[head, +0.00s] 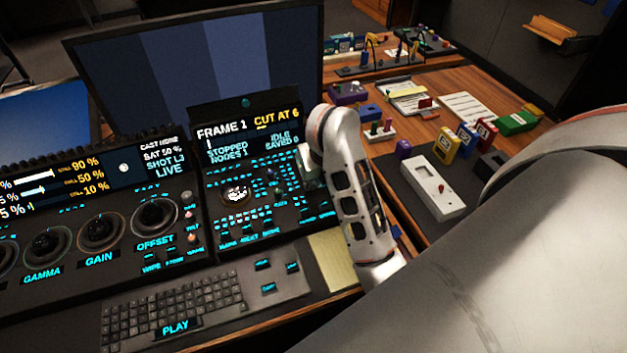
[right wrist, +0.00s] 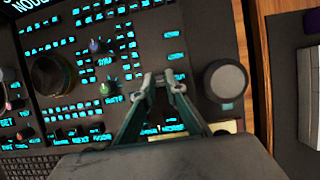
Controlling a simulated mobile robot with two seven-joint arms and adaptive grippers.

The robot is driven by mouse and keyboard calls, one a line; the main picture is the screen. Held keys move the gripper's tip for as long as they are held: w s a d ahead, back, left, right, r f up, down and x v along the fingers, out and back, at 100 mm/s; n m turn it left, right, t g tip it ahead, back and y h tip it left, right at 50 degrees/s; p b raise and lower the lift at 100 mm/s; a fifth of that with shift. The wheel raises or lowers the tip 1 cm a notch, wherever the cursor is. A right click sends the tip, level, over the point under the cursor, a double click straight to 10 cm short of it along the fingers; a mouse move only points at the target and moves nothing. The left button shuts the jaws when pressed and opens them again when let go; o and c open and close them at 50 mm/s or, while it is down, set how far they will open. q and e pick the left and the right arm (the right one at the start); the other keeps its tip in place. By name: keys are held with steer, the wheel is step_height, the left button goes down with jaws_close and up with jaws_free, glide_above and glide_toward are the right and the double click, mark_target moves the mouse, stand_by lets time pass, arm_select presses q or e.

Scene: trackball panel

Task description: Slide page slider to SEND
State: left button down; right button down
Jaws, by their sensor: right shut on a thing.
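The trackball panel (head: 224,200) stands tilted in the middle of the head view, with lit cyan keys, a trackball (head: 236,194) and a small display. My right gripper (right wrist: 156,85) reaches the right part of this panel and is shut on a small part there, which I take for the page slider's handle. The fingertips hide most of that handle, and I cannot read a SEND mark. In the head view my right arm covers the slider's place. My left gripper is not in view.
A round grey knob (right wrist: 226,81) stands close right of the gripper. Two small knobs, one blue-tipped (right wrist: 99,45) and one green-tipped (right wrist: 107,88), stand to its left. A keyboard (head: 190,308) lies in front. The wooden table at right holds several small devices.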

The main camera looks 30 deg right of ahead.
steer(key=w, duration=0.2)
steer(key=w+d, duration=0.1)
steer(key=w, duration=0.1)
steer(key=w+b, duration=0.1)
steer(key=w, duration=0.1)
steer(key=shift+w+d, duration=0.2)
steer(key=shift+d, duration=0.1)
steer(key=shift+w+d, duration=0.1)
steer(key=shift+w, duration=0.2)
steer(key=shift+r, duration=0.1)
steer(key=c, duration=2)
jaws_free()
steer(key=shift+w, duration=0.15)
steer(key=shift+c, duration=0.2)
steer(key=v, duration=0.7)
steer(key=shift+r, duration=0.15)
